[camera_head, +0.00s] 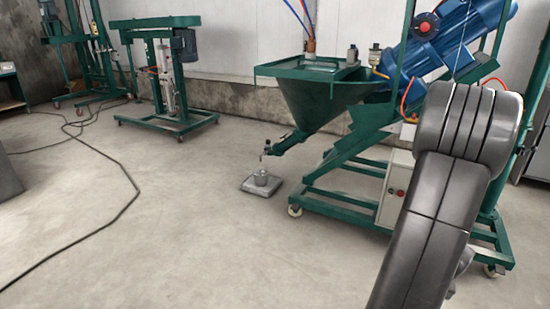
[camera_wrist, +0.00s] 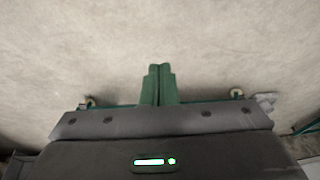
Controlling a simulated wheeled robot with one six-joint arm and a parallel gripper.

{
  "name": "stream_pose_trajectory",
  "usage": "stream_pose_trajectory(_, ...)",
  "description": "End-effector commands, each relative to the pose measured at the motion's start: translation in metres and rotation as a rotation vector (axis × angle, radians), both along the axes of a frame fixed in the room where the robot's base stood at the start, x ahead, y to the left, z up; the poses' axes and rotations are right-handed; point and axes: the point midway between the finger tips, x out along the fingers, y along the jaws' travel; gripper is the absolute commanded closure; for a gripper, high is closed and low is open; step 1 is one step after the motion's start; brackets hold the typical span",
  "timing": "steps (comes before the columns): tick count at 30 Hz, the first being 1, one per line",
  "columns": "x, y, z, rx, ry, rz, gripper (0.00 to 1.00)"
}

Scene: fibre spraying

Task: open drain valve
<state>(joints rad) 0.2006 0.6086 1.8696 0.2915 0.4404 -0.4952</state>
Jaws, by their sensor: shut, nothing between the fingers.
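The green hopper (camera_head: 322,98) of the machine narrows to a drain pipe (camera_head: 287,142) at its lower left. A small dark valve (camera_head: 267,149) sits at the pipe's end; its handle is too small to read, so I cannot tell its position. A small pale cup (camera_head: 262,177) stands under the outlet on a grey scale (camera_head: 263,187). In the wrist view, my gripper (camera_wrist: 160,68) has its two green fingers together, empty, with bare floor ahead of them. The valve is not in the wrist view.
The green wheeled frame (camera_head: 345,205) carries a grey control box (camera_head: 397,188) and a blue motor (camera_head: 432,50). Another green stand (camera_head: 165,121) is at the back left. A black cable (camera_head: 110,222) crosses the floor. Floor left of the scale is mostly clear.

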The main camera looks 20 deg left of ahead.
Motion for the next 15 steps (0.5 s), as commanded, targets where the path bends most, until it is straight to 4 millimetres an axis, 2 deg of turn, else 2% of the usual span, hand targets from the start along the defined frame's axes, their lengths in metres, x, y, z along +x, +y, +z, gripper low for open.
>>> stream_pose_trajectory(1,0.01,-0.006,-0.043,-0.003,-0.006,-0.004,1.0)
stream_pose_trajectory(6,0.039,-0.026,-0.124,-0.024,-0.04,-0.012,1.0)
stream_pose_trajectory(10,0.054,-0.04,-0.17,-0.041,-0.06,-0.016,1.0)
stream_pose_trajectory(12,0.059,-0.045,-0.187,-0.048,-0.069,-0.02,1.0)
stream_pose_trajectory(15,0.063,-0.049,-0.202,-0.055,-0.074,-0.02,1.0)
